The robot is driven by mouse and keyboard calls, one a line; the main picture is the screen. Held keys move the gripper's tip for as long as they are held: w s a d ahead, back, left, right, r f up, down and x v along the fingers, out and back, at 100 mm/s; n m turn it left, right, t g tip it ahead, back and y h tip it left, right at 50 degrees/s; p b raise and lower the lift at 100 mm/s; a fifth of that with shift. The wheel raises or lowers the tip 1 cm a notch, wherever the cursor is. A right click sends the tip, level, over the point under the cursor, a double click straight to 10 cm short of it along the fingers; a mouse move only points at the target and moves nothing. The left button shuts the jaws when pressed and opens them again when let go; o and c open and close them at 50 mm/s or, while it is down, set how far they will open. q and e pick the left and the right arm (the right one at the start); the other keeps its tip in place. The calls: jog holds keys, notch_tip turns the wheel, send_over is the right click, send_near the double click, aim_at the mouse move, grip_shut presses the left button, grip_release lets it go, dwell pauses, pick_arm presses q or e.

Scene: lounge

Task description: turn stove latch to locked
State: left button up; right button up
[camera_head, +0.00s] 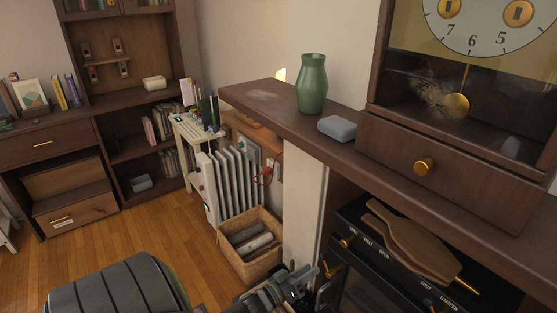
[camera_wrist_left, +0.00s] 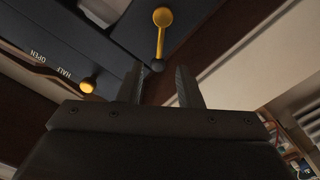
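The black stove (camera_head: 367,280) stands at the lower right in the head view, under the mantel shelf. In the left wrist view, the stove latch (camera_wrist_left: 161,32) has a round brass end and a brass rod to a dark ball tip. The rod points down in that picture. My left gripper (camera_wrist_left: 158,75) is open and empty, and the ball tip appears between its fingertips. I cannot tell if they touch. The head view shows my left gripper (camera_head: 318,280) beside the stove's left front edge. My right gripper is not in view.
A brass damper knob (camera_wrist_left: 87,86) sits by the HALF mark. The mantel (camera_head: 290,125) overhangs. Wooden floor (camera_head: 165,235) is open at left.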

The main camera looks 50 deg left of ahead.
pick_arm(q)
jog(key=s+a, duration=0.1)
jog(key=s, duration=1.1)
jog(key=shift+b, duration=0.4)
jog(key=shift+s+f, duration=0.1)
